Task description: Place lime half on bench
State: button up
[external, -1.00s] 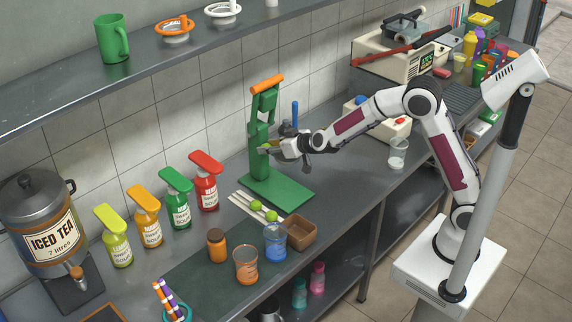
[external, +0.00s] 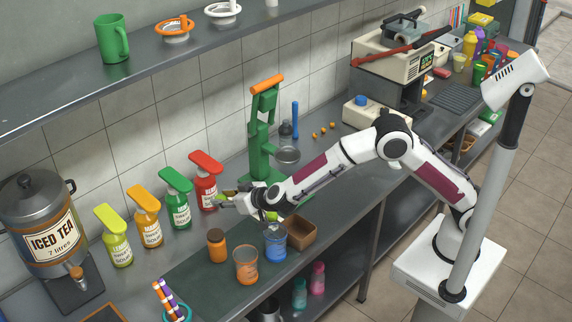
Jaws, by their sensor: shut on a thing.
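My gripper (external: 230,203) is low over the bench (external: 205,245), left of the green press (external: 262,150) and in front of the red squeeze bottle. It is shut on a green lime half (external: 229,195), which shows only as a small patch at the fingertips. I cannot tell whether the lime half touches the bench. Another green lime piece (external: 272,216) shows beside my wrist, partly covered by it. The white strips on the bench are mostly hidden by my gripper.
A brown box (external: 302,230), a blue glass (external: 276,243), an orange glass (external: 246,264) and an orange jar (external: 217,246) stand in front of my gripper. The red bottle (external: 206,182) and green bottle (external: 178,200) stand close behind and left.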

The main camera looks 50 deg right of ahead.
jog(key=s+a+f, duration=0.3)
jog(key=s+a, duration=0.3)
jog(key=a, duration=0.3)
jog(key=y, duration=0.1)
send_over(220, 289)
jog(key=shift+n, duration=0.3)
notch_tip(220, 289, down, 4)
jog(key=shift+f, duration=3.1)
jog(key=shift+f, duration=1.85)
jog(key=shift+f, duration=0.15)
